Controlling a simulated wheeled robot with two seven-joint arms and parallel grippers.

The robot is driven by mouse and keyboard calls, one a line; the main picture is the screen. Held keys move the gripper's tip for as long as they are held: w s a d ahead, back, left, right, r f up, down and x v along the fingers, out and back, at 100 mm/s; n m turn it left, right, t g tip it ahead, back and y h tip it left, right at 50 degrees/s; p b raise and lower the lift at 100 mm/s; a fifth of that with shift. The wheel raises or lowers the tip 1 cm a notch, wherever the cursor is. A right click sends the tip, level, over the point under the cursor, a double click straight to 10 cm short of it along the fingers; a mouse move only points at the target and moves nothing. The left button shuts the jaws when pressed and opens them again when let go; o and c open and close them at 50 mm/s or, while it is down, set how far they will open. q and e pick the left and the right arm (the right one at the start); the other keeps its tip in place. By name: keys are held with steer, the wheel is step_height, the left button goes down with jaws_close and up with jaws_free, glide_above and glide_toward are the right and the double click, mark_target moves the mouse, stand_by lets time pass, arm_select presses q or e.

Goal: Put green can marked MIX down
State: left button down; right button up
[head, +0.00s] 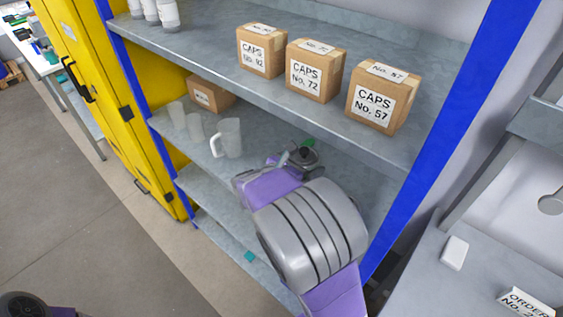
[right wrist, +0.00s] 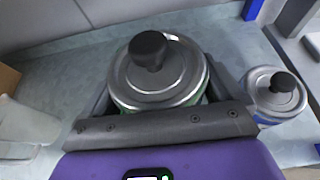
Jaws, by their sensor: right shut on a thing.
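My right gripper (head: 293,158) reaches in over the middle shelf (head: 262,168) of the rack. It is shut on a can with a green body. In the right wrist view the can (right wrist: 160,75) shows a grey metal lid with a black knob, and a finger of my right gripper (right wrist: 155,110) lies on each side of it. In the head view only a small part of the can shows past the gripper. The MIX mark is not visible. I cannot tell whether its base touches the shelf. My left gripper is not in view.
A second lidded can (right wrist: 276,93) stands close to the right in the wrist view. CAPS boxes (head: 315,72) line the shelf above. A blue upright (head: 440,130) bounds the right side.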

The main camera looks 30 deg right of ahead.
step_height(320, 180, down, 8)
steer(key=b, duration=0.3)
steer(key=shift+w+f, duration=0.1)
steer(key=shift+f, duration=0.15)
steer(key=shift+f+b, duration=0.15)
steer(key=shift+b, duration=0.2)
steer(key=o, duration=1)
steer(key=shift+o, duration=0.3)
